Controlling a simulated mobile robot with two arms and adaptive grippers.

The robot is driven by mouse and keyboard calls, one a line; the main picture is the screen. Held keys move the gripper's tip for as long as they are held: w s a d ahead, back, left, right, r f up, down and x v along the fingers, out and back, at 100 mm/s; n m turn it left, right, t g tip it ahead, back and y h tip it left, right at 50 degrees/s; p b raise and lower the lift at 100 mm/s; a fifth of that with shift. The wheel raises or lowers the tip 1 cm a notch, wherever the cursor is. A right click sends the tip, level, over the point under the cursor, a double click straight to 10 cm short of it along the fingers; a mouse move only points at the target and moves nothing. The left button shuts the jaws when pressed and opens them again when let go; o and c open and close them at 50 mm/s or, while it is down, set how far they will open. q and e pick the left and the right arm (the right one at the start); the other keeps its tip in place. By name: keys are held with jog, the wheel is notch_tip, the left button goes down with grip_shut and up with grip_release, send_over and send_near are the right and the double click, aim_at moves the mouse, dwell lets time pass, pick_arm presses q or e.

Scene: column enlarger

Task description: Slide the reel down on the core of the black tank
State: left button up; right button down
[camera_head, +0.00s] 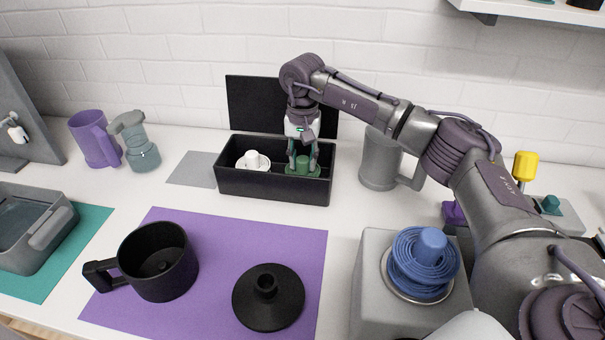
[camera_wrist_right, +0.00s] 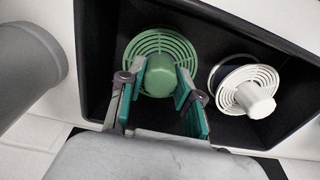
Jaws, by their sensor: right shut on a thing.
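The black tank (camera_head: 159,262) stands open on the purple mat, its handle to the left, with a small core (camera_head: 165,266) on its floor. A green reel (camera_head: 303,168) is in the black box; the right wrist view shows its slotted disc and round hub (camera_wrist_right: 160,75). My right gripper (camera_head: 302,160) reaches down into the box and is shut on the green reel's hub, with a finger on each side (camera_wrist_right: 165,92). A white reel (camera_head: 252,161) lies beside it, and a blue reel (camera_head: 425,258) sits on a grey block. My left gripper is not in view.
The black box (camera_head: 272,190) has walls around the reels and a tall black panel (camera_head: 240,105) behind it. A black lid (camera_head: 268,296) lies on the purple mat (camera_head: 225,245), right of the tank. A grey jug (camera_head: 380,165) stands right of the box.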

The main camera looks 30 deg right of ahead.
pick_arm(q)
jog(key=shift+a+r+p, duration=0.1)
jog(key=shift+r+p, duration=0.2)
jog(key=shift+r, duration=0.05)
pick_arm(e)
jog(key=shift+r, duration=0.45)
pick_arm(q)
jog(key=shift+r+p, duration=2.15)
jog(key=shift+p, duration=0.05)
pick_arm(e)
jog(key=shift+r, duration=3.2)
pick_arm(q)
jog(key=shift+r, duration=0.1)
pick_arm(e)
jog(key=shift+r, duration=0.1)
jog(key=shift+r+p, duration=0.85)
jog(key=shift+r, duration=0.25)
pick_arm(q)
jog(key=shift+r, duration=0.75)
